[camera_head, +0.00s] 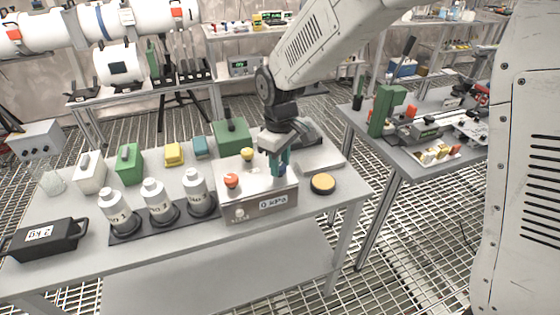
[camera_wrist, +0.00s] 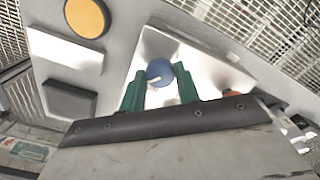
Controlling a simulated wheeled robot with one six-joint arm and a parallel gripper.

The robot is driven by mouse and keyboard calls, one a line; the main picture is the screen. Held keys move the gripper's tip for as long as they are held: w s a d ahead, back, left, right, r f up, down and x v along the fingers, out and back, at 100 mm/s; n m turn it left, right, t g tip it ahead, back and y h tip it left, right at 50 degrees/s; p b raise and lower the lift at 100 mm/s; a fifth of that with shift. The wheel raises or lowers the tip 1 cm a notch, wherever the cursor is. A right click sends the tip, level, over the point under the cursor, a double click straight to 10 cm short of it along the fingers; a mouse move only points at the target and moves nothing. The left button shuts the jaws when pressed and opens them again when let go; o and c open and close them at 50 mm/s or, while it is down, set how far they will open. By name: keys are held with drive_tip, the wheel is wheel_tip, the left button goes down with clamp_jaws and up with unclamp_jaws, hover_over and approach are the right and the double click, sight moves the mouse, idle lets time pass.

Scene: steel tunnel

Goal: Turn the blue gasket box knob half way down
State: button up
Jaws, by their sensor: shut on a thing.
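The gasket box (camera_head: 262,205) is a silver metal box on the near table, with a "0 kPa" label on its front. Its blue knob (camera_wrist: 159,71) is round with a white mark and stands on the box's shiny top. In the head view the blue knob (camera_head: 282,169) is mostly hidden by my fingers. My gripper (camera_head: 277,164) points down at the box top. In the wrist view its green fingers (camera_wrist: 160,88) are on both sides of the blue knob, shut on it.
An orange knob (camera_head: 231,180) and a yellow knob (camera_head: 247,154) are on the same box. A yellow-topped black disc (camera_head: 322,183) lies to its right. White bottles (camera_head: 195,190) stand close on its left, and a green box (camera_head: 231,137) stands behind.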

drive_tip(key=m, duration=0.4)
drive_tip(key=shift+m, duration=0.3)
drive_tip(key=m, duration=0.4)
drive_tip(key=shift+m, duration=0.4)
drive_tip(key=o, duration=1)
drive_tip(key=shift+r, duration=3.95)
